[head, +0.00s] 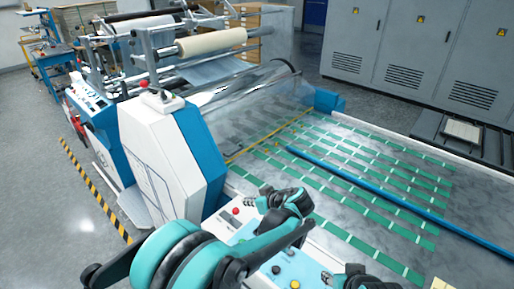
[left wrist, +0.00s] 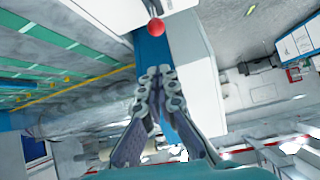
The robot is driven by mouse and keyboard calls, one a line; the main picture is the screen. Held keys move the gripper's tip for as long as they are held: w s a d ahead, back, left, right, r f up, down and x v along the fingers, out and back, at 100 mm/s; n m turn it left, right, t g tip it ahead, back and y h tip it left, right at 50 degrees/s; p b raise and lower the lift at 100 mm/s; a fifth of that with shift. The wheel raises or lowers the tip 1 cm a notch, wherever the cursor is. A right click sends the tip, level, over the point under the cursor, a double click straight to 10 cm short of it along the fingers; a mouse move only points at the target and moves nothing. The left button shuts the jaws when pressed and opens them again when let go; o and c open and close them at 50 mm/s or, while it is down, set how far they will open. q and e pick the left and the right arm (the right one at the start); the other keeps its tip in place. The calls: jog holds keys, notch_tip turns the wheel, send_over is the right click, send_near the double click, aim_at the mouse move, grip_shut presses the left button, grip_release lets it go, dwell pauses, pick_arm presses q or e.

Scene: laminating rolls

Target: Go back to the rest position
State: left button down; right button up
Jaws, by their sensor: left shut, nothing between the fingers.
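My left gripper (head: 268,194) is in the lower middle of the head view, above the control panel at the front of the laminating machine. In the left wrist view the two grey fingers of my left gripper (left wrist: 160,78) come together at their tips, with nothing held between them. A red knob (left wrist: 155,27) shows just beyond the tips there, apart from them. My teal left arm comes in from the bottom of the head view. A teal and black part of mine shows at the bottom edge, but no right fingers can be seen.
The laminating machine's white and blue housing (head: 165,160) stands left of my gripper. A cream roll (head: 212,42) is mounted behind it. A bed with green strips (head: 350,165) and a blue bar (head: 380,195) lies to the right. Grey cabinets (head: 400,50) stand behind.

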pick_arm(q)
jog(key=s+a+r+m+g+h+b, duration=0.1)
jog(key=s+a+r+m+h+b, duration=0.2)
jog(key=s+a, duration=0.7)
jog(key=s+f+m+h, duration=0.2)
jog(key=s, duration=0.6)
jog(key=s+f+m+t+h, duration=0.1)
jog(key=s+m+h, duration=0.2)
jog(key=s, duration=0.5)
jog(key=shift+s+a+f+m+b, duration=0.3)
jog(key=shift+s+a+f+b, duration=0.05)
jog(key=shift+s+b, duration=0.05)
